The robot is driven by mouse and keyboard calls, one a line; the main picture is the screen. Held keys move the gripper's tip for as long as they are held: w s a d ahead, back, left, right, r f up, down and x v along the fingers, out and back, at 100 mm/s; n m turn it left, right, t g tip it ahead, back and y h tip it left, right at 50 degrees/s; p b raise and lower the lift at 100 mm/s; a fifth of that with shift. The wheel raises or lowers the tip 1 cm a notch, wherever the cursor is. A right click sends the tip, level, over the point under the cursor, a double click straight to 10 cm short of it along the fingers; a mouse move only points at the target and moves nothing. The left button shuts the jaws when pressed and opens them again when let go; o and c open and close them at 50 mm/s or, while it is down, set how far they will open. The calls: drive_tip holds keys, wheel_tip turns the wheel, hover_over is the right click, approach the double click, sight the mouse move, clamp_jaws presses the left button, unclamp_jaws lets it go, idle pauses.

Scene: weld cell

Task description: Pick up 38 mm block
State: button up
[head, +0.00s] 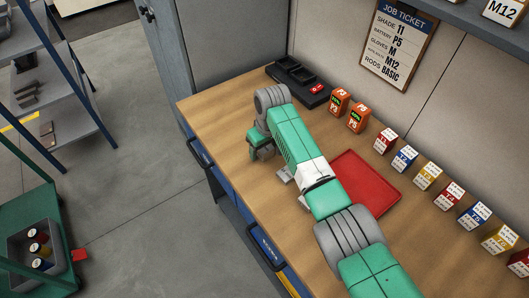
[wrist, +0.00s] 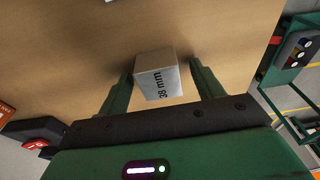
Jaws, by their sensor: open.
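The 38 mm block (wrist: 158,84) is a pale grey block with "38 mm" in black on the face toward me. In the wrist view it rests on the wooden bench top, between the two green fingers of my gripper (wrist: 162,70). The fingers are open, one on each side of the block. A narrow gap shows at the right finger; the left finger is close to the block, and I cannot tell if it touches. In the head view my arm reaches over the bench, and I cannot make out this block for certain. Small light grey pieces (head: 284,173) show beside the arm.
A red tray (head: 372,178) lies on the bench (head: 220,104) right of my arm. A black caddy (head: 298,84) and two orange battery boxes (head: 340,101) stand at the back. Several labelled boxes (head: 405,158) line the wall. The bench's left end is clear.

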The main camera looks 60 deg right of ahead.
drive_tip(key=c, duration=1.2)
drive_tip(key=shift+r, duration=0.6)
drive_tip(key=r+p, duration=0.1)
drive_tip(key=a+r+p, duration=0.1)
drive_tip(key=shift+w+r, duration=0.15)
drive_tip(key=shift+r, duration=0.25)
drive_tip(key=a+r+p, duration=0.1)
drive_tip(key=a+p, duration=0.1)
drive_tip(key=a, duration=1.3)
drive_tip(key=shift+w+p, duration=0.3)
drive_tip(key=shift+p, duration=0.1)
